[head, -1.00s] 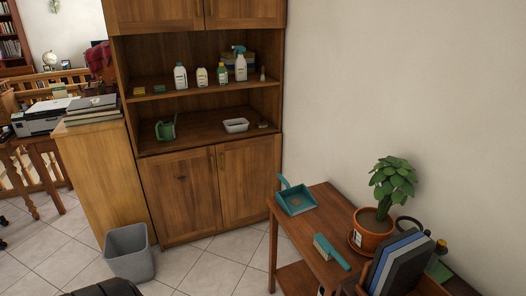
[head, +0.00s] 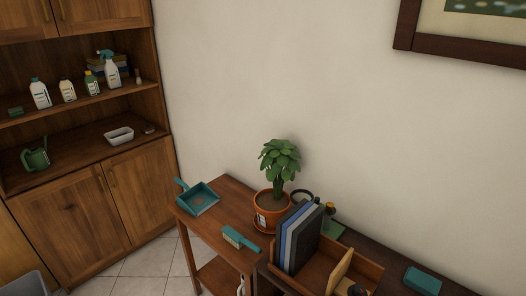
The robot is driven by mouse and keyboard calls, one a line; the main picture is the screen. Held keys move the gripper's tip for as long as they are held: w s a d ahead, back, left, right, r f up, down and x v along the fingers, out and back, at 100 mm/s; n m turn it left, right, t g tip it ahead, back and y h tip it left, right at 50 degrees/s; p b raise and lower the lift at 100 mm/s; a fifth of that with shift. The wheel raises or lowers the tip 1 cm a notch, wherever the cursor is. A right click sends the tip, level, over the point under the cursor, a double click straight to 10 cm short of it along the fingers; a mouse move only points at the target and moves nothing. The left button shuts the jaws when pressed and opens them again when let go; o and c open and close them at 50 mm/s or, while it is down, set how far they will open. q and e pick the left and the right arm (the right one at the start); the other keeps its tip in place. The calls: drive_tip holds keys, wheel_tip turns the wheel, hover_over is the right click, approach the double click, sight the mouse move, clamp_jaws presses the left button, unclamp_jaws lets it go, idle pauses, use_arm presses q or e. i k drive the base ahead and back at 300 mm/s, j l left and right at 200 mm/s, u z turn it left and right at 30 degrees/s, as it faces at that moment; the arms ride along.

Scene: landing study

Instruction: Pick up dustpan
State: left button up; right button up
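The teal dustpan (head: 199,199) lies on the far left corner of a small wooden side table (head: 225,210), its handle pointing to the back left. There is a brownish patch inside its pan. A teal hand brush (head: 240,240) with pale bristles lies apart from it, nearer the front of the table. Neither of my grippers shows in the head view.
A potted plant (head: 279,165) in an orange pot stands right of the dustpan. A wooden organiser (head: 310,275) with upright books (head: 303,237) stands at front right. A wooden cabinet (head: 75,210) with bottles fills the left. Tiled floor (head: 150,262) shows between cabinet and table.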

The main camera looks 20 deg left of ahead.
sight(196, 199)
drive_tip(key=u, duration=2.45)
drive_tip(key=z, duration=1.3)
drive_tip(key=i+j+z, duration=0.2)
drive_tip(key=i, duration=0.3)
drive_tip(key=i+j+z, duration=0.25)
drive_tip(key=i+j, duration=0.1)
drive_tip(key=i, duration=0.1)
